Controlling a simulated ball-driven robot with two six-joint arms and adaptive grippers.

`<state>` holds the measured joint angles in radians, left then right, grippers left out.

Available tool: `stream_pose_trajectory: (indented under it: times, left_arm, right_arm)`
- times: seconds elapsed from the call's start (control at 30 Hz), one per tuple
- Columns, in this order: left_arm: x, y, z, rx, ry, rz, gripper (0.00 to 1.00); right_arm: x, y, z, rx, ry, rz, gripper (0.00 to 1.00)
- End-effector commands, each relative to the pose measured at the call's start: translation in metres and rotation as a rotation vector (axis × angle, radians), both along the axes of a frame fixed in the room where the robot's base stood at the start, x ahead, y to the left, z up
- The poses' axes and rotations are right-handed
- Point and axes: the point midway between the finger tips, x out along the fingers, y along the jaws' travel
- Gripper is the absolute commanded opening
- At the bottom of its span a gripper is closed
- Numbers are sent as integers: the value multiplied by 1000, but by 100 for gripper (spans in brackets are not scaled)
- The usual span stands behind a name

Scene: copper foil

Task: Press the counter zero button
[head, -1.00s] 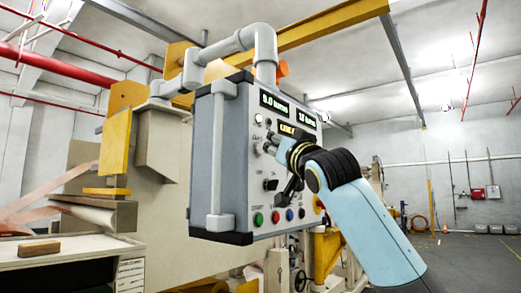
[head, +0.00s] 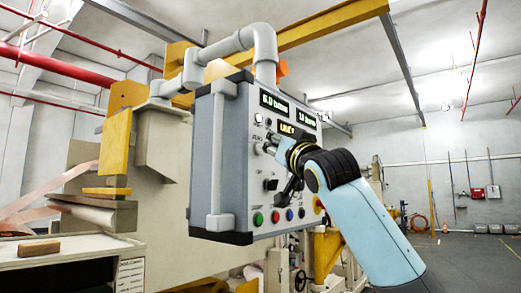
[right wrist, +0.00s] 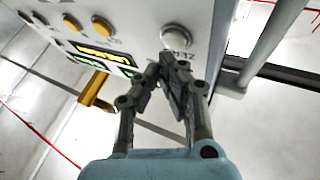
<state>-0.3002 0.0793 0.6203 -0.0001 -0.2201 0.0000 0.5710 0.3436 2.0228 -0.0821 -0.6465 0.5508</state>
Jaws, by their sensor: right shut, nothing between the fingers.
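A grey control panel (head: 240,205) hangs from a pipe arm in the head view. A pale round button (head: 257,148) sits on the left of its face, under a small label. In the right wrist view this button (right wrist: 175,37) is large, and its label seems to read ZERO. My right gripper (head: 269,143) is at the panel face, just right of the button. In the right wrist view my right gripper (right wrist: 167,62) is shut and empty, its tips over the label by the button's edge. I cannot tell whether they touch it. My left gripper is not in view.
Two green-lit displays and a yellow-lit one (head: 288,128) are above the gripper. Another white button (head: 259,118) is under the left display. Green (head: 258,219), red (head: 276,215) and blue (head: 290,214) buttons line the bottom. A vertical handle (head: 220,150) runs along the panel's left side.

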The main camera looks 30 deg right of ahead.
Motion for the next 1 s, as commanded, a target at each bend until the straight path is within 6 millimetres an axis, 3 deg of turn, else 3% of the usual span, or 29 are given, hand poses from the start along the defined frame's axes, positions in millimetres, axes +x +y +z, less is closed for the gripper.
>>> stream_pose_trajectory:
  times: [1.0]
  left_arm:
    - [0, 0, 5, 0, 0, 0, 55]
  right_arm:
    - [11, 5, 1, 0, 0, 0, 0]
